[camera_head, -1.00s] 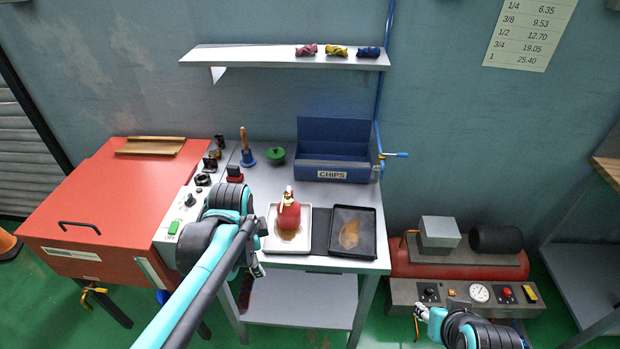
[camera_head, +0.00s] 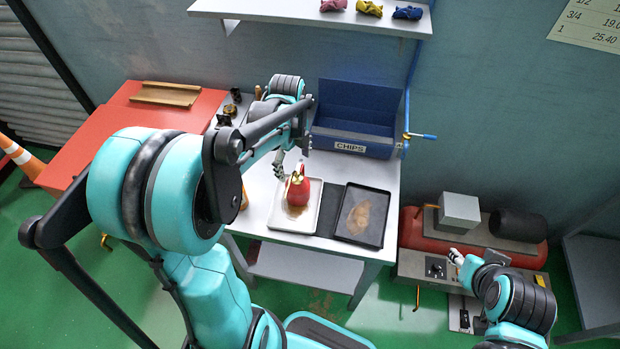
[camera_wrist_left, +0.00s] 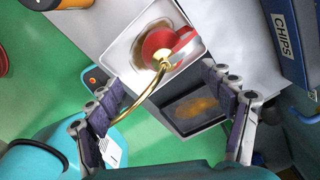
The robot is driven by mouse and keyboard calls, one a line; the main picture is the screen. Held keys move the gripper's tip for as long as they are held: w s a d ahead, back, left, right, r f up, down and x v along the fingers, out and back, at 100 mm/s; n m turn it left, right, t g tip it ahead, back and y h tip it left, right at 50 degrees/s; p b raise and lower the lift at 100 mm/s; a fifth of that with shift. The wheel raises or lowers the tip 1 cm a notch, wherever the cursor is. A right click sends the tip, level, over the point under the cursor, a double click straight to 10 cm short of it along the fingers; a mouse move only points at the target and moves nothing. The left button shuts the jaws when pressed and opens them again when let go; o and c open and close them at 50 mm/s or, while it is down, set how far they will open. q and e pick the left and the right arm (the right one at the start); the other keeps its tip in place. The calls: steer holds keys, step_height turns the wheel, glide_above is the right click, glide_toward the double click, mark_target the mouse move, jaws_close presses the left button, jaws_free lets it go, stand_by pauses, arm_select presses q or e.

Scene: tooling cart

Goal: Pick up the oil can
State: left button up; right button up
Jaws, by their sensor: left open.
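The red oil can (camera_head: 298,192) stands in the white tray (camera_head: 274,222) on the bench in the head view. In the left wrist view the red can (camera_wrist_left: 172,42) is at the top, and its curved brass spout (camera_wrist_left: 150,88) reaches down between the fingers. My left gripper (camera_head: 291,158) is open just behind and above the can. Its spread fingers (camera_wrist_left: 160,82) also show in the wrist view, apart from the can and empty. My right gripper (camera_head: 456,257) is far right, over the compressor; its finger opening is too small to judge.
A black tray (camera_head: 375,238) with an oily patch lies right of the white tray. The blue CHIPS bin (camera_head: 349,139) stands behind, with a crank (camera_head: 420,136) beside it. The shelf (camera_head: 290,12) overhangs the back. The red cabinet (camera_head: 122,118) is left.

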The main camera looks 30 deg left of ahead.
mark_target(297, 178)
arm_select(q)
steer(key=shift+w+f, duration=0.5)
steer(key=shift+w, duration=0.15)
steer(key=f+b, duration=0.1)
steer(key=f, duration=0.3)
steer(key=f+b, duration=0.1)
steer(key=f, duration=0.2)
steer(key=shift+s+d+b, duration=0.2)
steer(key=shift+s+b, duration=0.1)
steer(key=shift+s, duration=0.05)
steer(key=shift+r, duration=0.1)
jaws_close()
arm_select(e)
steer(key=shift+w+d+f, duration=0.1)
steer(key=shift+w+f, duration=0.1)
steer(key=shift+f, duration=0.4)
steer(key=shift+w+f, duration=0.15)
steer(key=shift+f, duration=0.4)
